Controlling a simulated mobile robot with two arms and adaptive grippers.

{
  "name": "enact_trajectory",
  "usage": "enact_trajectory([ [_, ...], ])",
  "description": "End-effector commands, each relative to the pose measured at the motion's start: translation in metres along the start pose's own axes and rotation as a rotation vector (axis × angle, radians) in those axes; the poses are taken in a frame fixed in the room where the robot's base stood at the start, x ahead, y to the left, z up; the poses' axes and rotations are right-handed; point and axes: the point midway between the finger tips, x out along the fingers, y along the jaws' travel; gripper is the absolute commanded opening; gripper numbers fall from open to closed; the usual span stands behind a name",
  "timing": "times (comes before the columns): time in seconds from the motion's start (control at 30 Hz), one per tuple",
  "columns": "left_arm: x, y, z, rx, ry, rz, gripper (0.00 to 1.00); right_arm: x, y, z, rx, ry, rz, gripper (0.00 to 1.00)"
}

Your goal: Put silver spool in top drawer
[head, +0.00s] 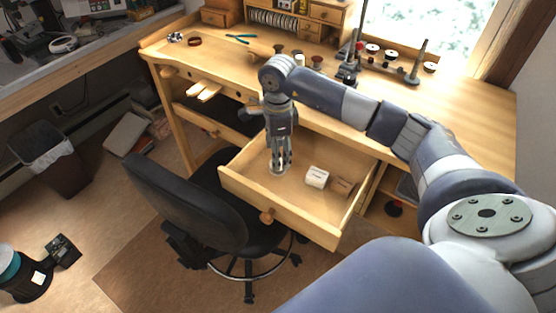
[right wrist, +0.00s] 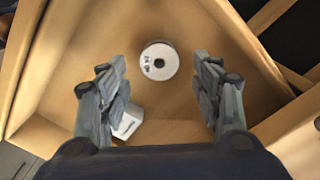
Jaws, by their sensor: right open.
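The top drawer (head: 303,225) is pulled out from the wooden bench. My right gripper (head: 281,164) points down into it, in its left part. In the right wrist view the gripper (right wrist: 157,72) is open, with its fingers well apart. A round spool (right wrist: 158,61) with a pale silver-white face and a dark centre hole lies on the drawer floor. It shows between and beyond the fingertips, with no finger touching it. In the head view the gripper largely hides the spool. My left gripper is not in view.
A white box (head: 316,177) and a brown block (head: 343,187) lie in the drawer, right of my gripper. A black chair (head: 193,203) stands close in front of the bench. Several small spools and a stand (head: 416,64) are on the bench top.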

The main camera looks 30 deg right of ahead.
Motion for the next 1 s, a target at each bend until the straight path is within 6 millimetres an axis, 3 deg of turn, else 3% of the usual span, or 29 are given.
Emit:
enact_trajectory([
  [0.2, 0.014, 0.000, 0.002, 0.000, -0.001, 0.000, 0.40, -0.047, -0.001, 0.000, 0.000, -0.002, -0.005, 0.59],
  [0.4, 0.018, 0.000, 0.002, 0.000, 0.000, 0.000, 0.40, -0.074, -0.001, 0.000, 0.000, -0.001, -0.002, 0.59],
  [1.0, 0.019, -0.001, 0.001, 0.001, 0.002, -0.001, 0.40, -0.083, 0.000, 0.000, 0.001, 0.000, 0.000, 0.59],
])
